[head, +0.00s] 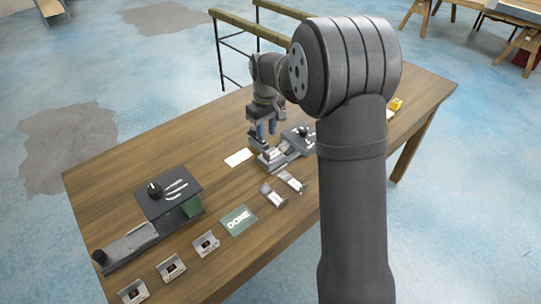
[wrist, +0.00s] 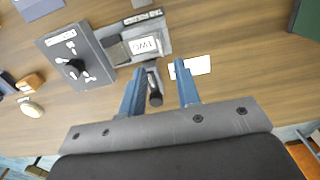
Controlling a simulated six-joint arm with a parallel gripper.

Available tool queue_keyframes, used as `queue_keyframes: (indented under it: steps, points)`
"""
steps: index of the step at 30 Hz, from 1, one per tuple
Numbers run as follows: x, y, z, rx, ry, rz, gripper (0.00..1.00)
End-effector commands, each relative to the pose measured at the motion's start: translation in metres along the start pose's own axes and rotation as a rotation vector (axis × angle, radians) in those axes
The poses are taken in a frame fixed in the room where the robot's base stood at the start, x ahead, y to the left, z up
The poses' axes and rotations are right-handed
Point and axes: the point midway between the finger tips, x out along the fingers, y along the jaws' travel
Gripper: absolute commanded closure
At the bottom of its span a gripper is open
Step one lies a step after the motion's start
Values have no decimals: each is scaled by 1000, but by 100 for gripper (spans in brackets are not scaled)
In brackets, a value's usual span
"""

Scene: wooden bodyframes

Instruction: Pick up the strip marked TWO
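A white strip marked TWO (wrist: 145,46) lies in a grey metal fixture (wrist: 122,28), its lettering upside down in the wrist view. The fixture also shows in the head view (head: 266,163), under my gripper, where the lettering cannot be read. My gripper (wrist: 160,78) has its two blue fingers spread, with nothing clasped between them. A dark-knobbed lever (wrist: 155,97) of the fixture shows between the fingers in the wrist view. In the head view my gripper (head: 265,130) points down above the fixture, apart from the strip. A green mat marked DONE (head: 238,220) lies near the front edge.
A grey panel with a black knob (wrist: 75,68) adjoins the fixture. A white card (wrist: 192,67) lies beside it. Two metal brackets (head: 272,195) stand nearby, with several labelled holders (head: 205,244) along the front edge. A second dark box (head: 168,190) stands left.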

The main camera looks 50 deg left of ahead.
Motion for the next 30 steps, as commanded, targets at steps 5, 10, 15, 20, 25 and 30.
queue_keyframes:
  steps: [5, 10, 15, 20, 25, 30]
  points:
    - [32, 0, 0, 0, -1, -1, 70]
    - [43, 0, 0, 0, 1, 0, 70]
    - [62, 0, 2, 0, -1, -1, 70]
    - [85, 0, 3, 0, -1, 0, 70]
    - [94, 1, 3, 1, 1, 1, 70]
    - [94, 1, 2, 1, 1, 2, 70]
